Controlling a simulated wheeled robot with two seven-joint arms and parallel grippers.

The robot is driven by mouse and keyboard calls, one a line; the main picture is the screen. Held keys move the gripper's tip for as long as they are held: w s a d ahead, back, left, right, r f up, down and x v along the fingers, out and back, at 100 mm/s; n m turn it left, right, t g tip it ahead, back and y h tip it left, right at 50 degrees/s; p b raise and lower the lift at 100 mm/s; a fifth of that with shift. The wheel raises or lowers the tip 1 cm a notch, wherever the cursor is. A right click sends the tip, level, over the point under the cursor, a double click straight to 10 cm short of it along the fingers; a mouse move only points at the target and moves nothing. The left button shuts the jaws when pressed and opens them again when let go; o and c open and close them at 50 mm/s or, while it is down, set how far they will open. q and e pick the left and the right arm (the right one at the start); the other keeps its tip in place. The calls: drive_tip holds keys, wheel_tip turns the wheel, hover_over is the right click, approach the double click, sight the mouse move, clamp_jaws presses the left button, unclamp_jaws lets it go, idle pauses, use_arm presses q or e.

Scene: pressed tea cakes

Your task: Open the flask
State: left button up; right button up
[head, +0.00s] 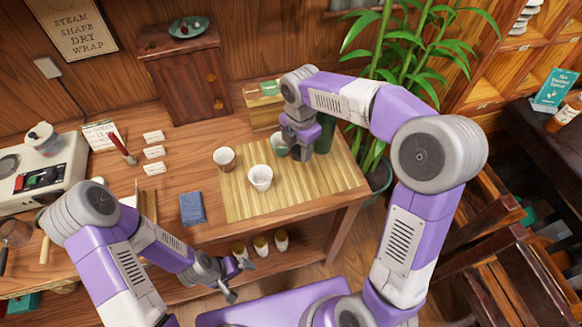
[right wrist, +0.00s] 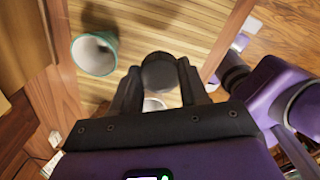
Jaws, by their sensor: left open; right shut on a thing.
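The dark green flask (head: 326,137) stands at the back right of the slatted mat in the head view, partly hidden by my right gripper (head: 299,152). My right gripper is shut on a dark round piece (right wrist: 158,71), which looks like the flask's lid. I cannot tell whether the lid sits on the flask or is apart from it. In the right wrist view the flask's body is not clearly seen. My left gripper (head: 238,279) is open and empty in front of the table, low near the shelf.
A potted plant (head: 378,160) rises behind the right arm. The mat's front is clear.

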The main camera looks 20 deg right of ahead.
sight(298, 174)
wheel_tip(298, 174, down, 9)
drive_tip(key=b, duration=0.2)
drive_tip(key=shift+b, duration=0.4)
drive_tip(key=shift+f, duration=0.1)
drive_tip(key=shift+f, duration=0.15)
drive_tip(key=o, duration=1.1)
drive_tip(key=shift+o, duration=0.3)
wheel_tip(298, 174, up, 12)
drive_tip(key=p, duration=0.3)
drive_tip(key=shift+r+p, duration=0.25)
drive_tip(key=shift+p, duration=0.15)
